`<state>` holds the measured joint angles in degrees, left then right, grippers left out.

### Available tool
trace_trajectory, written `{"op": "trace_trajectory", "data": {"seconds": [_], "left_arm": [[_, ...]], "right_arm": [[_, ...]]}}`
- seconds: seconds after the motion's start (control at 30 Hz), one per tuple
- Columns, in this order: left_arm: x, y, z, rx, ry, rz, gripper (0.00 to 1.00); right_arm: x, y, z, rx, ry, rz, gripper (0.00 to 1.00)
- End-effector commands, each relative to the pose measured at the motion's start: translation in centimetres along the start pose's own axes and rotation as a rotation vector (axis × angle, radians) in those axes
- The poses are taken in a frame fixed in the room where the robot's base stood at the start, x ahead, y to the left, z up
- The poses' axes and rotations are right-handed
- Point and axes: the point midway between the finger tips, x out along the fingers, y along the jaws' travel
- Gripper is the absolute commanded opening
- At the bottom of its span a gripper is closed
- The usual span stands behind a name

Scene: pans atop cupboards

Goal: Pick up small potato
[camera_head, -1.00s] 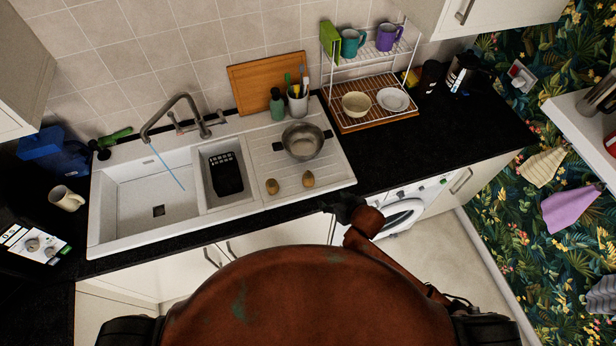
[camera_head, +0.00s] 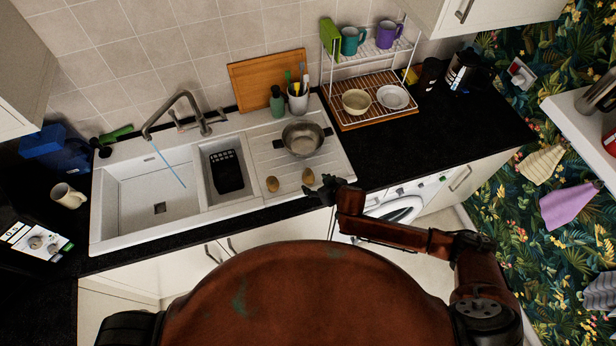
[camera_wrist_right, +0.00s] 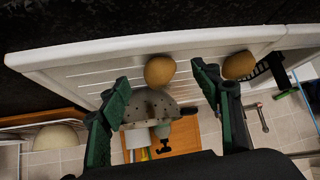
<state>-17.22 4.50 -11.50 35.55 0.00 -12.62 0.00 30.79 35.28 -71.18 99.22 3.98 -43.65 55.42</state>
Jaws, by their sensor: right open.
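Two brown potatoes lie on the ridged drainboard of the white sink. The right potato (camera_head: 308,176) lies just beyond my right gripper's fingertips. The left potato (camera_head: 272,184) lies nearer the basins. I cannot tell surely which is smaller. My right gripper (camera_head: 320,190) is open and empty above the drainboard's front right edge. In the right wrist view, one potato (camera_wrist_right: 159,71) shows between the spread fingers, apart from both. The other potato (camera_wrist_right: 238,65) shows beyond the right finger. My left gripper is out of view.
A metal colander (camera_head: 302,139) stands behind the potatoes on the drainboard. A black basket (camera_head: 226,171) sits in the small basin, left of them. A utensil cup (camera_head: 297,100) and a dish rack (camera_head: 370,75) stand farther back.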

Motion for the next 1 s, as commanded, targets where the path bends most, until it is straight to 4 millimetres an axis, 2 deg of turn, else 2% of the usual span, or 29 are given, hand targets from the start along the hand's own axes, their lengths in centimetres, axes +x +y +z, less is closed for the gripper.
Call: {"op": "trace_trajectory", "data": {"seconds": [0.2,0.33,0.7,1.0], "left_arm": [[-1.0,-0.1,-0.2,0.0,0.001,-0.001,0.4],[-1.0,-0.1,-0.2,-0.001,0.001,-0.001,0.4],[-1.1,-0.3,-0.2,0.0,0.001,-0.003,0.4],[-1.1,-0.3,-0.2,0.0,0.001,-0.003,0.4]], "right_arm": [[2.5,0.2,-1.1,-0.002,0.0,0.002,0.58],[4.0,0.2,-0.9,-0.001,-0.001,0.001,0.58],[4.7,0.2,-0.8,0.0,0.0,0.0,0.57],[4.7,0.2,-0.8,0.0,0.0,0.0,0.37]]}}
